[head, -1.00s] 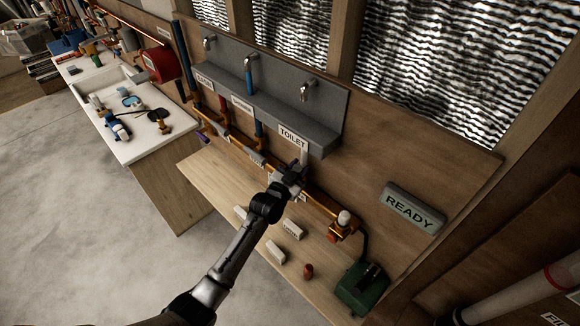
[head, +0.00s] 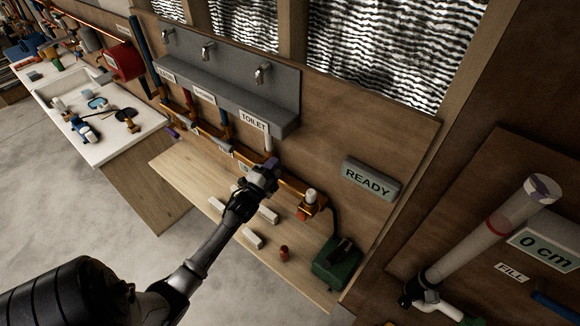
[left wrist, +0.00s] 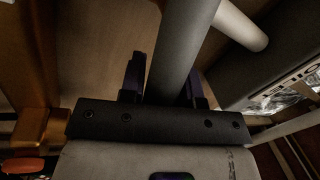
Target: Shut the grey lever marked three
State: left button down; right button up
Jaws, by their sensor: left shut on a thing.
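My left gripper (head: 270,168) is at the copper pipe run below the TOILET sign (head: 254,121). In the left wrist view its dark fingers (left wrist: 165,80) stand on both sides of a thick grey bar, which I take to be the grey lever (left wrist: 182,45), and are shut on it. A paler pipe (left wrist: 240,22) meets the bar near the top right. In the head view the gripper hides the lever, and I cannot read a number three on it. My right gripper is not in view.
A grey trough (head: 225,85) with several taps hangs above the copper pipes. White blocks (head: 252,240), a small red-brown piece (head: 284,253) and a green device (head: 337,262) are on the wooden bench (head: 193,178). A READY sign (head: 370,179) is on the back panel.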

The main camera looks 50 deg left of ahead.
pick_arm(q)
jog(key=shift+d+f+m+h+b, duration=0.15)
jog(key=shift+f+m+b, duration=0.25)
jog(key=shift+m, duration=0.35)
jog(key=shift+f+m+h+b, duration=0.2)
jog(key=shift+f+m+b, duration=0.15)
jog(key=shift+m, duration=0.45)
jog(key=shift+d+f+m+h+b, duration=0.15)
jog(key=shift+f+m+b, duration=0.25)
jog(key=shift+m, duration=0.35)
jog(key=shift+a, duration=0.1)
jog(key=c, duration=0.8)
grip_release()
jog(key=shift+b+v, duration=1.1)
jog(key=shift+v, duration=5.75)
jog(key=shift+f, duration=0.2)
